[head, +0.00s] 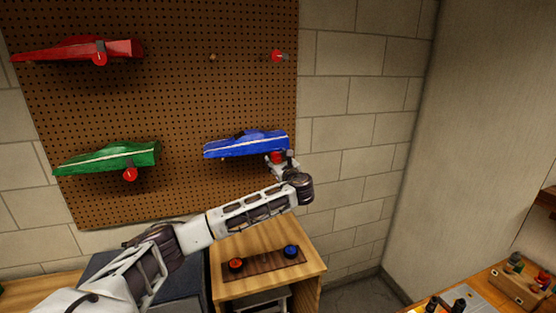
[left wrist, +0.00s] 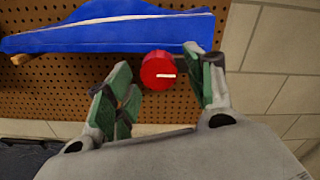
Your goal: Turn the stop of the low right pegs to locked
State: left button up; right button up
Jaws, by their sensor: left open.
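The blue car body (head: 246,144) hangs on the low right pegs of the pegboard. A red round stop (head: 276,157) sits just below its right end, partly hidden by my gripper in the head view. In the left wrist view the red stop (left wrist: 159,70) shows a white mark lying roughly level, pointing right. My left gripper (head: 284,160) is open, its green-padded fingers (left wrist: 162,88) on either side of the stop, with gaps visible. The blue car body (left wrist: 105,27) is above the fingers. A wooden peg (left wrist: 21,59) shows under its left part. My right gripper is not in view.
A red car (head: 80,49) and a green car (head: 107,158) hang on the left, each with a red stop. The upper right pegs are empty, with a red stop (head: 277,56). Below stands a wooden cabinet (head: 312,262) with red and blue knobs.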

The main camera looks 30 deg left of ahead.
pick_arm(q)
jog(key=shift+w+a, duration=0.15)
jog(key=c, duration=1)
